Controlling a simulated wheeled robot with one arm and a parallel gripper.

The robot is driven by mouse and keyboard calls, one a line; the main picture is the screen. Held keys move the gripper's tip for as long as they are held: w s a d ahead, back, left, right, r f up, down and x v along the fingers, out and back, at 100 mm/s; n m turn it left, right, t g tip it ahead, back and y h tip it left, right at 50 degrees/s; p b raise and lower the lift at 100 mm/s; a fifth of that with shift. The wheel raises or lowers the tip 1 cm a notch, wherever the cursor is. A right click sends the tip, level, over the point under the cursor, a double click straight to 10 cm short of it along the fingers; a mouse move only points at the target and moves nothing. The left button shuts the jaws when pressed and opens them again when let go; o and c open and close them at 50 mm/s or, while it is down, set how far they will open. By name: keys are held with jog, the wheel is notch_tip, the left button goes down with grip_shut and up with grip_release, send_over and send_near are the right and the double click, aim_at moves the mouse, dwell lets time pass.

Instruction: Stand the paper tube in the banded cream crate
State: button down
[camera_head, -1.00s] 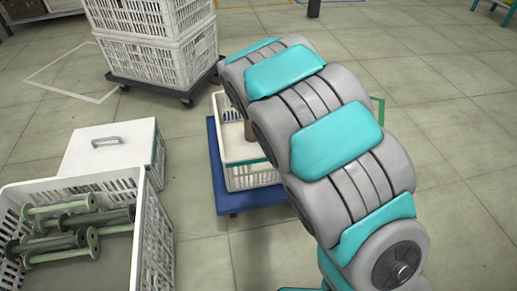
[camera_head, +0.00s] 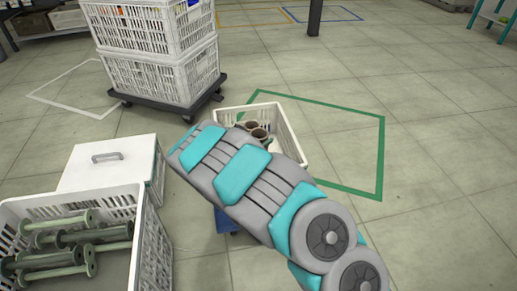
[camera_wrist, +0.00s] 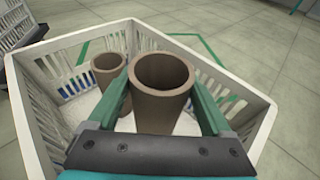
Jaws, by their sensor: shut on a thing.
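The cream crate (camera_head: 290,135) stands on a blue dolly (camera_head: 226,221), partly hidden by my arm. It fills much of the wrist view (camera_wrist: 247,107), with slotted walls. My gripper (camera_wrist: 162,88) is shut on a brown paper tube (camera_wrist: 160,107), its green fingers on either side. The tube is about upright with its open end up, inside the crate's rim. Its lower end is hidden, so I cannot tell whether it touches the crate floor. The held tube shows in the head view (camera_head: 260,135). Another brown tube (camera_wrist: 107,72) stands in the crate to its left, apart from it.
A white crate (camera_head: 155,240) of green bobbins (camera_head: 60,240) is at the lower left. A white lidded box (camera_head: 108,165) is behind it. Stacked white crates (camera_head: 160,75) stand on a dark dolly (camera_head: 170,98). A green-outlined floor area (camera_head: 345,140) to the right is clear.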

jog(key=shift+f, duration=2.15)
jog(key=shift+f+b, duration=0.3)
jog(key=shift+f, duration=0.2)
grip_release()
jog(key=r+v, duration=0.1)
jog(key=v, duration=1.1)
jog(key=shift+p, duration=0.4)
